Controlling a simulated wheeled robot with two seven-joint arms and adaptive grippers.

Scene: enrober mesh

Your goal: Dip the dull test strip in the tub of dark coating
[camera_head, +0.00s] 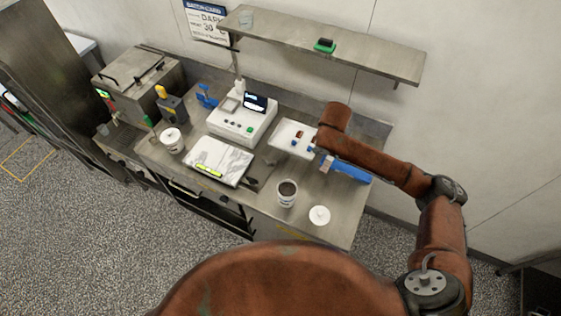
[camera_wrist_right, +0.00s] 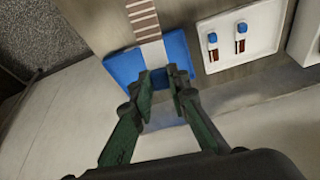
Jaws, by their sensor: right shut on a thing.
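The open tub of dark coating (camera_head: 288,188) stands at the front of the bench, right of the middle. Two small test strips with blue ends and dark red-brown parts (camera_wrist_right: 212,44) (camera_wrist_right: 241,36) lie on a white tray (camera_wrist_right: 266,60); I cannot tell which is dull. The tray also shows in the head view (camera_head: 281,149). The blue block also shows in the head view (camera_head: 352,175). My left gripper is out of view.
A white lid (camera_head: 319,215) lies right of the tub. A pale slab (camera_head: 218,160), a white scale (camera_head: 240,122) and a lidded tub (camera_head: 172,139) stand to the left. A shelf (camera_head: 370,60) runs along the wall above, with a green-and-black object (camera_head: 324,45) on it.

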